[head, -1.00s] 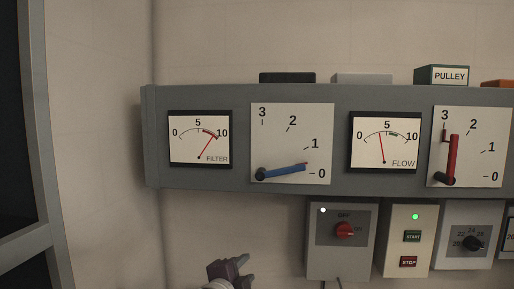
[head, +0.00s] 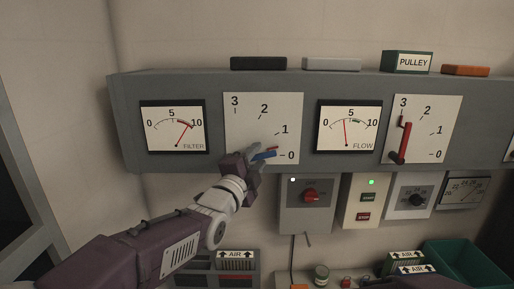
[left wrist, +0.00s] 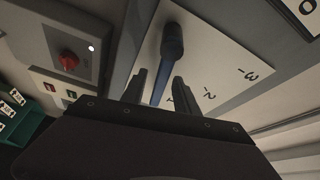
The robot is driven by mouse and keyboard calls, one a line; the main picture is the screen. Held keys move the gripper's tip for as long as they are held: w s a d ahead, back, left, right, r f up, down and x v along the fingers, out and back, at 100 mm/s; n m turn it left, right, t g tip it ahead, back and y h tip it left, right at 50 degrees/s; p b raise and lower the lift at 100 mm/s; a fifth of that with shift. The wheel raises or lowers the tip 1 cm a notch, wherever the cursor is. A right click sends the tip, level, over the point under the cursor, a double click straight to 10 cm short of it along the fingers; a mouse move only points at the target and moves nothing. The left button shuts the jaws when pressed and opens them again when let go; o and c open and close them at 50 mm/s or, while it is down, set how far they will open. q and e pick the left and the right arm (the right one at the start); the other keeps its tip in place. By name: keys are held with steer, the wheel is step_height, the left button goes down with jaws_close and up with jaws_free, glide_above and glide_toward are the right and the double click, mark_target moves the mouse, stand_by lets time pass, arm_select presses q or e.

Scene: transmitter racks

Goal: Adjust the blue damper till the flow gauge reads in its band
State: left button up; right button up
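The blue damper lever (head: 264,155) sits on a white dial plate (head: 245,115) marked 0 to 3, pointing between 0 and 1, nearer 0. My left gripper (head: 257,157) is at the lever and hides its pivot end in the head view. In the left wrist view the open fingers (left wrist: 162,88) stand on either side of the blue lever (left wrist: 160,75), with gaps visible. My right gripper is not in view.
Left of the damper, the filter gauge (head: 173,127) needle is near 10. A red lever (head: 404,140) on a second dial points near 3. Below hang a red-knob switch box (head: 310,196) and a start/stop box (head: 367,202). A green bin (head: 465,262) stands lower right.

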arm_select(q)
steer(key=shift+w+d, duration=0.2)
steer(key=shift+w, duration=0.2)
steer(key=shift+s+a, duration=0.2)
steer(key=shift+c, duration=0.6)
steer(key=shift+s, duration=0.1)
jaws_close()
steer(key=shift+r, duration=0.15)
